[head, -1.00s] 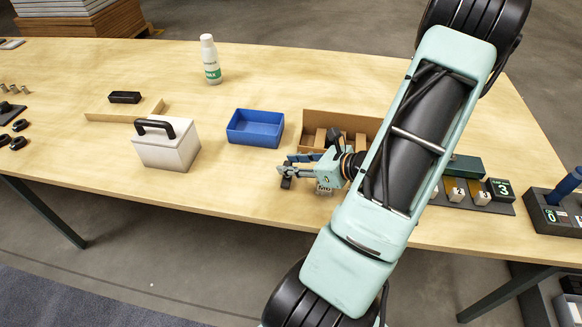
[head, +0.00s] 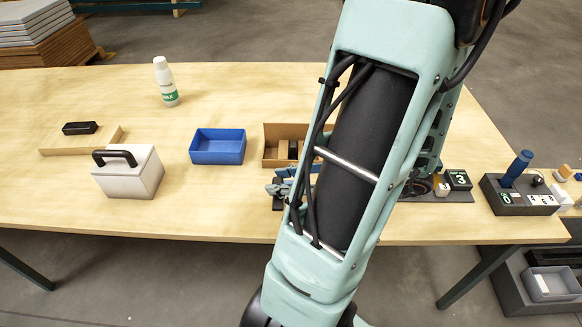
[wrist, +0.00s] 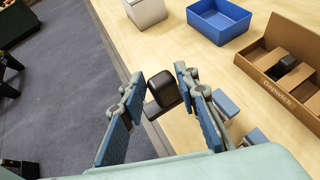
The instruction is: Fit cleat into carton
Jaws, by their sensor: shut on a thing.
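A black cleat (wrist: 163,91) sits between the blue-padded fingers of my gripper (wrist: 158,84) in the wrist view, and the gripper is shut on it. In the head view my gripper (head: 278,189) is over the table near its front edge, partly hidden by my arm; the cleat shows as a dark shape below it. The open brown carton (wrist: 263,58) lies to the right of the held cleat in the wrist view, apart from it. It has cardboard dividers, and a black piece stands inside. In the head view the carton (head: 272,131) is behind my gripper, its right part hidden by my arm.
A blue bin (head: 218,149) stands left of the carton. A white weight with a black handle (head: 128,174) and a white bottle (head: 167,81) are farther left. A dark rack with a blue handle (head: 515,195) is at the right.

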